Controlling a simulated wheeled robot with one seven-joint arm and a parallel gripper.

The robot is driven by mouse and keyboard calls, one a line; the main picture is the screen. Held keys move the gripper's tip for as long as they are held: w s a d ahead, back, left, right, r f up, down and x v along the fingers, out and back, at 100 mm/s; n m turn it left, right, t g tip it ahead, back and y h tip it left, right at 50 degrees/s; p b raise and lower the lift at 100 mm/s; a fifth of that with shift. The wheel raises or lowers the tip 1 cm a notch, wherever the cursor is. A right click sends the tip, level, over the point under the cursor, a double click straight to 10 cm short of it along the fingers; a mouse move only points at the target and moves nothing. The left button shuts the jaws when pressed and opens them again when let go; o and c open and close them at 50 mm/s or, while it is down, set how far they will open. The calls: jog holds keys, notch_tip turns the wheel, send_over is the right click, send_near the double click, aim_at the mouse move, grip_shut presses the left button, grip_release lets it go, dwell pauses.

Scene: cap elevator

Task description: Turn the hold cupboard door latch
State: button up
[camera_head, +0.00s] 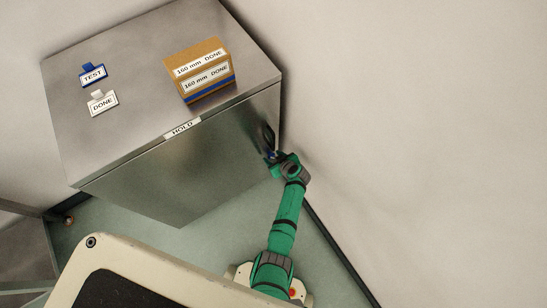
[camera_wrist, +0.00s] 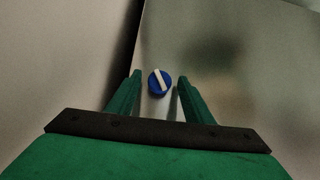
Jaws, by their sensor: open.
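The hold cupboard (camera_head: 140,185) is a metal box with a HOLD label (camera_head: 182,128) on its top front edge. Its latch (camera_wrist: 160,82) is a round blue knob with a white bar, set on the metal door (camera_wrist: 240,50) near the door's edge. The white bar is tilted, its upper end leaning left. My gripper (camera_wrist: 158,84) is open, with one green finger on each side of the latch in the wrist view. I cannot tell whether either finger touches it. In the head view my gripper (camera_head: 270,155) is at the right end of the cupboard front, and the latch is mostly hidden there.
On the cupboard top stand a brown box (camera_head: 199,72) labelled 160 mm DONE, a blue TEST tag (camera_head: 92,75) and a white DONE tag (camera_head: 102,102). A pale wall (camera_head: 400,120) rises close to the right of my arm. Green floor (camera_head: 225,225) lies in front.

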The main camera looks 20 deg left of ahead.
jog(key=c, duration=1)
jog(key=shift+w, duration=0.15)
jog(key=shift+d+m+g+y, duration=0.1)
jog(key=shift+m+g+y, duration=0.2)
jog(key=shift+g+y, duration=0.1)
jog(key=o, duration=1)
jog(key=shift+r, duration=0.1)
jog(key=v, duration=1)
jog(key=shift+d+r, duration=0.2)
jog(key=shift+d, duration=0.05)
